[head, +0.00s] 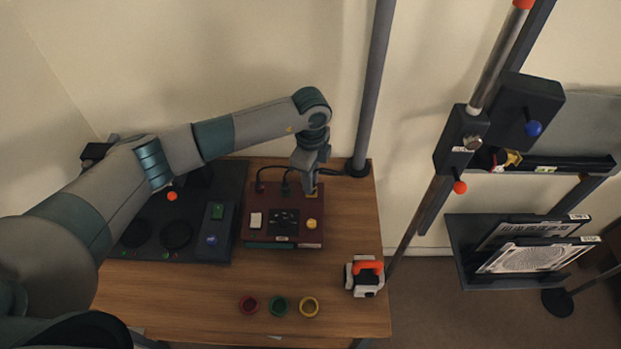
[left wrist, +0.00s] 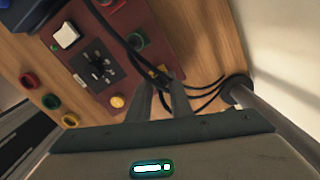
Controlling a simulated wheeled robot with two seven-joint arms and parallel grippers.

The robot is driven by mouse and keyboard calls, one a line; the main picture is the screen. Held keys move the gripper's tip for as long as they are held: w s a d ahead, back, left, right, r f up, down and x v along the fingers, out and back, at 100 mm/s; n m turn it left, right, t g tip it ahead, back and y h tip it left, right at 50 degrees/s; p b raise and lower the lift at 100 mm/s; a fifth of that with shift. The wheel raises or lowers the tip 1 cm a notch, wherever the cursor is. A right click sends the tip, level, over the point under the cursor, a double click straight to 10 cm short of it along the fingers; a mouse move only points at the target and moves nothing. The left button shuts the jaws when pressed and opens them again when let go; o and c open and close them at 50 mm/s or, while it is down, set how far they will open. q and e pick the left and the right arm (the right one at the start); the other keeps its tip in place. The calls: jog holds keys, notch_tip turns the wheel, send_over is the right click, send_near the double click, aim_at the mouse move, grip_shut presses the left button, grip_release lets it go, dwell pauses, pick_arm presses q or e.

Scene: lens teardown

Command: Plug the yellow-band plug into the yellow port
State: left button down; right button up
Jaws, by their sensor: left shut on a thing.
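My left gripper (head: 311,190) reaches down at the back right of the dark red box (head: 257,228). It is shut on the yellow-band plug, whose small yellow part (left wrist: 153,73) shows at the fingertips in the left wrist view. Black cable runs beside the fingers. The fingers hide most of the plug, and I cannot tell whether it is seated in the yellow port or just at it. A green round part (left wrist: 138,41) with a cable stands farther along the same box edge. My right gripper is not in view.
The box top has a white switch (head: 256,220) and a yellow button (head: 312,224). Red, green and yellow rings (head: 309,307) lie at the table front. A white-and-orange device (head: 365,276) stands right. A grey post (head: 372,90) rises close behind the gripper.

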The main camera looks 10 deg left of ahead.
pick_arm(q)
jog(key=shift+f, duration=0.2)
jog(key=c, duration=1.5)
grip_release()
jog(key=shift+c, duration=0.2)
jog(key=shift+r, duration=0.1)
jog(key=shift+r, duration=0.4)
notch_tip(320, 180, up, 16)
jog(key=b, duration=0.5)
jog(key=shift+r, duration=0.25)
jog(key=shift+r, duration=0.1)
